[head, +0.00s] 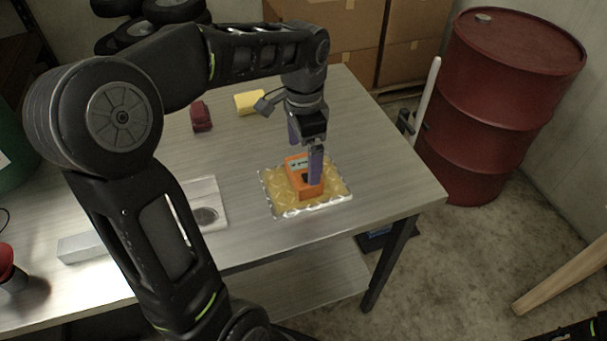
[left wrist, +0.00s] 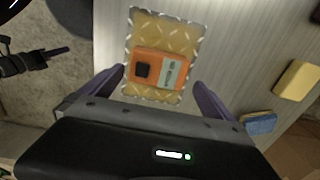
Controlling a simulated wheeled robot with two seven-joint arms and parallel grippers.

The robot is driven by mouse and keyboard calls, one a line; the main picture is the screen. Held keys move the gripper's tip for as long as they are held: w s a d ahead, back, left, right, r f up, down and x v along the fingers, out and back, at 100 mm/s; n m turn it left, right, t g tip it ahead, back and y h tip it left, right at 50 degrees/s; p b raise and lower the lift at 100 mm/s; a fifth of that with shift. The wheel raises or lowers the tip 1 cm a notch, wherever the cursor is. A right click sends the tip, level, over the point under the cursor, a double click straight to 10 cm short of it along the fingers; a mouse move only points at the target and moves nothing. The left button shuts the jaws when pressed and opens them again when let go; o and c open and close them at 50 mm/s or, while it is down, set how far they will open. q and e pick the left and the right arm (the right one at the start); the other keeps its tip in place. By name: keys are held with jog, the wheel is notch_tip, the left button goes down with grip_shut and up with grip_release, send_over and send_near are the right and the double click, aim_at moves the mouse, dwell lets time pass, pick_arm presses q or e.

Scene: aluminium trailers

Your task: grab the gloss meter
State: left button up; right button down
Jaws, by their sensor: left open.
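The gloss meter seems to be the orange box (head: 300,178) with a pale display panel and a black square on its face. It lies on a yellow patterned plate with a silvery edge (head: 277,203), near the table's right front corner. My left gripper (head: 304,160) is above it, pointing down, and partly covers it in the head view. In the left wrist view the orange box (left wrist: 161,69) shows beyond the open purple fingers (left wrist: 160,90), with nothing between them.
On the table (head: 390,185) are a yellow block (head: 250,102), a dark red object (head: 201,116), a metal plate with a dark round mark (head: 212,190) and a grey bar (head: 82,247). A red drum (head: 500,105) stands on the floor right of the table.

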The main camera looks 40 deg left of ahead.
aim_at(303, 170)
pick_arm(q)
jog(key=shift+f, duration=0.15)
notch_tip(303, 170, down, 5)
jog(key=shift+s+p, duration=0.15)
jog(key=shift+p, duration=0.3)
dwell(0.3)
jog(key=c, duration=1.3)
